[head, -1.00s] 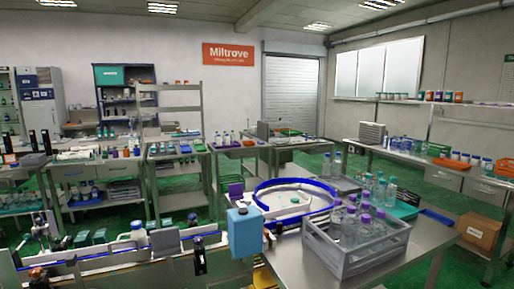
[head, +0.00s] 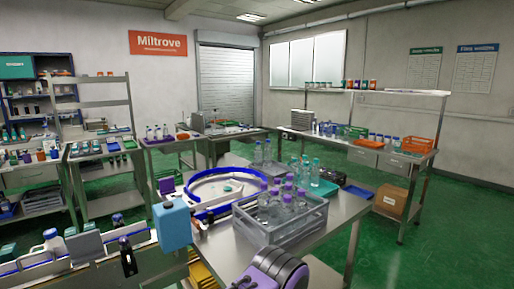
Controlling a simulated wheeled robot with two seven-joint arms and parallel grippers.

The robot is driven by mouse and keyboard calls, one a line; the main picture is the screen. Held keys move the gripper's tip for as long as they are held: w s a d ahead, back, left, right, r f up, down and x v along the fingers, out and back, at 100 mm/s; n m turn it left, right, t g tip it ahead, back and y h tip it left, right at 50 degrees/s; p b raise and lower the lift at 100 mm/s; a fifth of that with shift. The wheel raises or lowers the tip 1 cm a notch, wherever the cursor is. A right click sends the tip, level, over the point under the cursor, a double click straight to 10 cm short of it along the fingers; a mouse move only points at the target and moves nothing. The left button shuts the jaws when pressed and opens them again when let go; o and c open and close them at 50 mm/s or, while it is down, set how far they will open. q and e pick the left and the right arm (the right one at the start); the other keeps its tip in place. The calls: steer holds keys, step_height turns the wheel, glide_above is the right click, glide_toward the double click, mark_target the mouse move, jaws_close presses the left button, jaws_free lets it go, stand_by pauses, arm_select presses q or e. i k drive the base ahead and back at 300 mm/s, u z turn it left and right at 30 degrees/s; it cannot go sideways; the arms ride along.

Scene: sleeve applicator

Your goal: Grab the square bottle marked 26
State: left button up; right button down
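No marking 26 can be read on any bottle at this size. Clear bottles with purple caps (head: 275,204) stand in a grey open crate (head: 286,234) on the near steel table. Behind it, clear bottles with teal caps (head: 314,174) stand at a teal tray (head: 316,194). Further back, two clear bottles with blue-grey caps (head: 263,153) stand close together. Which of these are square I cannot tell. Neither of my grippers is in view.
A blue-railed ring track (head: 212,178) and a blue box-shaped unit (head: 172,224) are left of the crate. A purple and grey rounded object (head: 275,270), unclear what, is at the bottom edge. Open green floor (head: 440,240) lies right of the table (head: 328,225).

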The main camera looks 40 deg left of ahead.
mark_target(150, 134)
steer(key=i, duration=5.75)
steer(key=u, duration=2.9)
steer(key=i, duration=5.2)
steer(key=u, duration=0.8)
